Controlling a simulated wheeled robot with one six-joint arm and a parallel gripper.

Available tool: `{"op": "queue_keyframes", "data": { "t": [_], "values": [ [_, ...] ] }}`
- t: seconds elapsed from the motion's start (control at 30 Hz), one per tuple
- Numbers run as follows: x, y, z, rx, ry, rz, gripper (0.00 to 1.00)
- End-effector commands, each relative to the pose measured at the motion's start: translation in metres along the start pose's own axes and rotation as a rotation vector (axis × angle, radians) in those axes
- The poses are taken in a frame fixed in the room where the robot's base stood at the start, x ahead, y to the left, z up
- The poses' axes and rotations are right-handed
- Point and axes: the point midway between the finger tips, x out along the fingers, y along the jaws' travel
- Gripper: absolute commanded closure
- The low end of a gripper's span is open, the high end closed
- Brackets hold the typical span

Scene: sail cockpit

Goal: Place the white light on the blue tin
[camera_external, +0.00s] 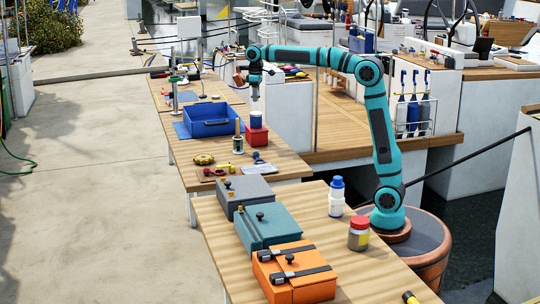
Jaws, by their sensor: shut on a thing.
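My gripper (255,89) points straight down over the far table. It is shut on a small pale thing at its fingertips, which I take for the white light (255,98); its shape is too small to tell. Below it, a small blue tin with a pale top (256,120) stands upright on a red box (257,136). The held light is above the tin, and a narrow gap seems to show between them.
A blue open crate (212,129) stands left of the red box. A dark spool (238,145) stands close in front of it. Grey (243,193), teal (268,227) and orange (295,274) boxes line the near table, with bottles at its right.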

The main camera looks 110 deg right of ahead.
Motion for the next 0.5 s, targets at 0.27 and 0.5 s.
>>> {"op": "queue_keyframes", "data": {
  "t": [0.27,0.5],
  "values": [
    [0.02,0.0,0.0,-0.001,-0.001,0.0,0.81],
    [0.051,0.0,0.0,-0.001,-0.001,0.0,0.81]
  ]
}}
